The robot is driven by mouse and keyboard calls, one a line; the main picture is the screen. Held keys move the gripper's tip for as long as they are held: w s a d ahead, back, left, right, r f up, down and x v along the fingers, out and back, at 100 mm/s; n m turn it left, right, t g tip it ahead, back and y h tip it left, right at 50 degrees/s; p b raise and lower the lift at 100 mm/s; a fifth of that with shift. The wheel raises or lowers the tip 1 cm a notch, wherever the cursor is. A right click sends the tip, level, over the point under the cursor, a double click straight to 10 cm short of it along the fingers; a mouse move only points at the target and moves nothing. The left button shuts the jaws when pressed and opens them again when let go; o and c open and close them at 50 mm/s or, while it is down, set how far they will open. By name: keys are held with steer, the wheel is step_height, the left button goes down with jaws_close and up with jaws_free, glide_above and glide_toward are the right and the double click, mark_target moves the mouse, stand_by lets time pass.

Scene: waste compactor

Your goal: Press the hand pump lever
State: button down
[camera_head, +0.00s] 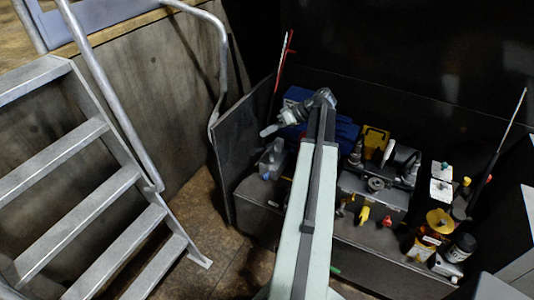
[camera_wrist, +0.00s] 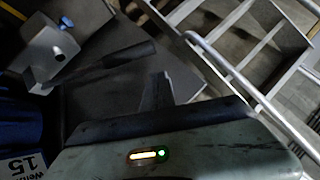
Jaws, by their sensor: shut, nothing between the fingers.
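A grey block with a blue knob (camera_wrist: 52,42), which looks like the hand pump, shows at the upper left of the wrist view. A dark bar with a black grip (camera_wrist: 130,54), apparently its lever, extends right from it. In the head view a grey block (camera_head: 271,160), apparently the same pump, sits at the left end of the bench; its lever is hard to make out there. My gripper (camera_head: 268,131) is shut and empty, pointing left just above the block. It appears apart from the lever, though contact is hard to judge.
A blue case (camera_head: 345,130) lies behind my arm. A dark upright panel (camera_head: 243,150) and metal stairs (camera_head: 95,195) stand to the left. The bench (camera_head: 335,230) carries a valve block (camera_head: 370,195) and several bottles at right. A red-tipped rod (camera_head: 285,50) rises behind.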

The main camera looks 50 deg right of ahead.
steer(key=s+d+r+t, duration=0.1)
steer(key=s+d+t, duration=0.1)
steer(key=s+d, duration=0.4)
steer(key=shift+d+b, duration=0.35)
steer(key=shift+d, duration=0.5)
steer(key=shift+w, duration=0.1)
steer(key=s+f+b+x, duration=0.1)
steer(key=f+b+x, duration=0.1)
steer(key=b+x, duration=0.6)
steer(key=shift+s+a+x, duration=0.25)
steer(key=shift+a+x, duration=0.05)
steer(key=shift+x, duration=2)
steer(key=shift+f, duration=0.1)
